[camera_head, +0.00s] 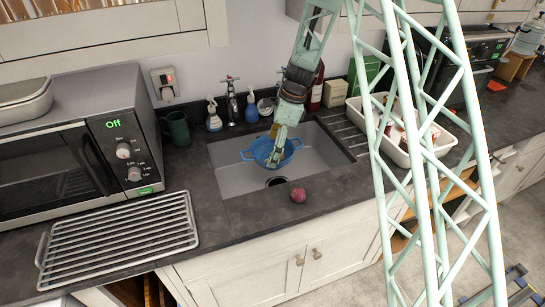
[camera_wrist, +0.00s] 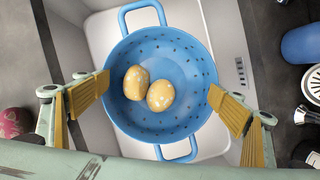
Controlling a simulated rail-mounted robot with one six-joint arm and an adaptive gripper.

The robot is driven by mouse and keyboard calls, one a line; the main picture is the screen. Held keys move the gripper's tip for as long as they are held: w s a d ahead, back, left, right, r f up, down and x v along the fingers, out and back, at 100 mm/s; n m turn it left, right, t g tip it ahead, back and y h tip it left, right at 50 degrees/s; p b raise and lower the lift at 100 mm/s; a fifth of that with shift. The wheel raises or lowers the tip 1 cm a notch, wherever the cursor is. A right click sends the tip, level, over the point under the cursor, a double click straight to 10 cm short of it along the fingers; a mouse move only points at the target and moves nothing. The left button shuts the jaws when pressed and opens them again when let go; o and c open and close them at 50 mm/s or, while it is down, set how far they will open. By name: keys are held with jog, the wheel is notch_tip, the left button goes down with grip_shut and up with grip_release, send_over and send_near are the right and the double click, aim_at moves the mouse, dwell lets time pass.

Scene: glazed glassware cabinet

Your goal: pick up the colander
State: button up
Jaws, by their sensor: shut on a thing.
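The blue colander (camera_head: 289,152) has two loop handles and small holes, and is in or just above the sink (camera_head: 235,180) in the head view; I cannot tell whether it touches the sink bottom. In the wrist view the colander (camera_wrist: 170,52) holds two pale yellow, potato-like things (camera_wrist: 148,89). My gripper (camera_head: 272,162) reaches down over it. In the wrist view my gripper (camera_wrist: 160,92) has its yellow-padded fingers against opposite sides of the colander's rim, shut on it across its width. The handles stick out at the top and bottom, clear of the fingers.
A dark red round thing (camera_head: 298,195) lies on the counter at the sink's front edge. Behind the sink stand a tap (camera_head: 231,100) and bottles (camera_head: 213,115). A microwave (camera_head: 80,140) and wire rack (camera_head: 118,240) are left. A white dish tub (camera_head: 420,145) is right.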

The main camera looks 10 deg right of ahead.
jog(key=shift+r, duration=0.95)
